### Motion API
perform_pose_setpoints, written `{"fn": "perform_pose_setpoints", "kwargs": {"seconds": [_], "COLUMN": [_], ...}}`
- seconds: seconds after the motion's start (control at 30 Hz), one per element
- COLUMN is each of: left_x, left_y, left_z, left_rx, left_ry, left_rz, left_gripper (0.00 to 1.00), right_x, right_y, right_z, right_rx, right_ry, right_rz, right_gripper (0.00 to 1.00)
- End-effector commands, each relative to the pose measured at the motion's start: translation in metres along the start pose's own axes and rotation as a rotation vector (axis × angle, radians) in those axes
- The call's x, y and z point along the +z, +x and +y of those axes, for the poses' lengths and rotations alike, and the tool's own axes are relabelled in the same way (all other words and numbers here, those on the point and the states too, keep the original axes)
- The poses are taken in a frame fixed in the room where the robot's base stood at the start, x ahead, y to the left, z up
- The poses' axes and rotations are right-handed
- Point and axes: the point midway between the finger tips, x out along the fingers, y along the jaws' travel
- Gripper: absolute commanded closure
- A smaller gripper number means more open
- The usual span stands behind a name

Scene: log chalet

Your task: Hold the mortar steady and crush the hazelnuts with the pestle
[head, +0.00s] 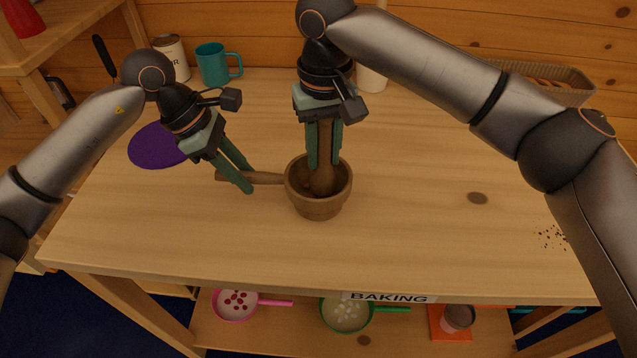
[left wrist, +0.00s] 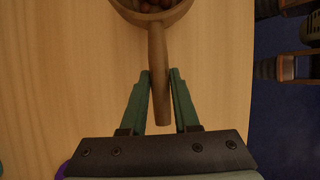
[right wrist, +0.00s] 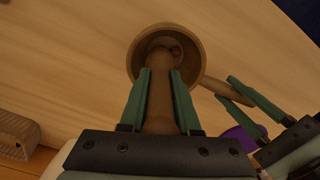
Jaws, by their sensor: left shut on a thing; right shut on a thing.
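The brown wooden mortar (head: 318,207) stands upright on the table, its handle (head: 262,177) pointing left. My left gripper (head: 245,180) is shut on the mortar's handle; the handle also shows between its fingers in the left wrist view (left wrist: 158,85). My right gripper (head: 324,165) is shut on the wooden pestle (head: 325,145), which stands nearly upright with its lower end inside the mortar bowl. Several reddish-brown hazelnuts (left wrist: 150,5) show in the bowl in the left wrist view. The pestle and right fingers hide much of the bowl's inside in the head view.
A purple round mat (head: 152,147), a teal mug (head: 213,65) and a white canister (head: 174,55) are at the back left. A basket (head: 545,80) is at the back right. Dark crumbs (head: 551,237) lie at the right. The table front is clear; a lower shelf holds pans.

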Motion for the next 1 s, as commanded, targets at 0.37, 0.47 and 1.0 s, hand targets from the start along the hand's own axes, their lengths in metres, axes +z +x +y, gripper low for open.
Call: {"fn": "perform_pose_setpoints", "kwargs": {"seconds": [0.37, 0.47, 1.0], "left_x": [0.000, 0.000, 0.000], "left_y": [0.000, 0.000, 0.000], "left_z": [0.000, 0.000, 0.000], "left_rx": [0.000, 0.000, 0.000], "left_ry": [0.000, 0.000, 0.000], "left_rz": [0.000, 0.000, 0.000], "left_gripper": [1.00, 1.00, 1.00], "right_x": [0.000, -0.001, -0.003], "right_y": [0.003, -0.002, -0.028], "right_z": [-0.001, -0.004, -0.016], "right_rx": [0.001, 0.001, 0.001], "right_ry": [0.000, -0.001, 0.000], "right_rz": [0.001, 0.001, 0.000], "right_gripper": [1.00, 1.00, 1.00]}}
